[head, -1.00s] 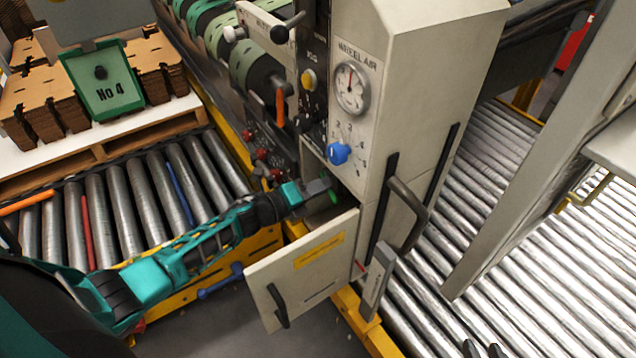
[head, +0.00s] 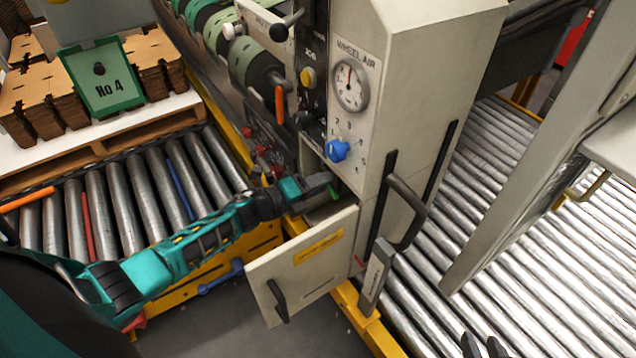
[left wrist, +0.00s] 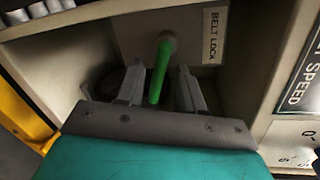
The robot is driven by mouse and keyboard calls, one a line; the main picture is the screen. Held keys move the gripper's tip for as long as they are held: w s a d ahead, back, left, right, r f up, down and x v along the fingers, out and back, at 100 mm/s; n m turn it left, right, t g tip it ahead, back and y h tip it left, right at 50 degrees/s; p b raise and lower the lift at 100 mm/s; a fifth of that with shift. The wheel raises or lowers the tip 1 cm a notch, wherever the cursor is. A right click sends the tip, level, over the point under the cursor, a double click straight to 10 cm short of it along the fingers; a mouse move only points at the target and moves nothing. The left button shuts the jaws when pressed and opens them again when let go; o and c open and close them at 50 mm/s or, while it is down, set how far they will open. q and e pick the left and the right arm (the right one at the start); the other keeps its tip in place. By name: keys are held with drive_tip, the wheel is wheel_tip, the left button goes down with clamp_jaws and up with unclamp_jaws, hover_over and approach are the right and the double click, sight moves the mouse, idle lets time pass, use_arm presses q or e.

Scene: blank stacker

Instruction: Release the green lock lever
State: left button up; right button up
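The green lock lever (left wrist: 160,70) hangs down from a round pivot inside a recess, beside a label reading BELT LOCK (left wrist: 214,35). In the left wrist view my left gripper (left wrist: 158,88) is open, with one finger on each side of the lever and visible gaps to it. In the head view the left gripper (head: 322,186) reaches into the recess, and only a bit of the green lever (head: 335,193) shows there. My right gripper (head: 484,346) shows only as dark fingertips at the bottom edge, apart from each other.
An open door (head: 304,262) hangs below and in front of the recess. A blue knob (head: 338,150) and a gauge (head: 351,86) sit on the cabinet above. A grey door handle (head: 408,213) is to the right. Roller conveyors (head: 120,205) lie on both sides.

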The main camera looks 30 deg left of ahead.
use_arm(q)
drive_tip(key=shift+o, duration=0.2)
drive_tip(key=p+v, duration=0.2)
drive_tip(key=v, duration=1.1)
drive_tip(key=shift+f, duration=0.1)
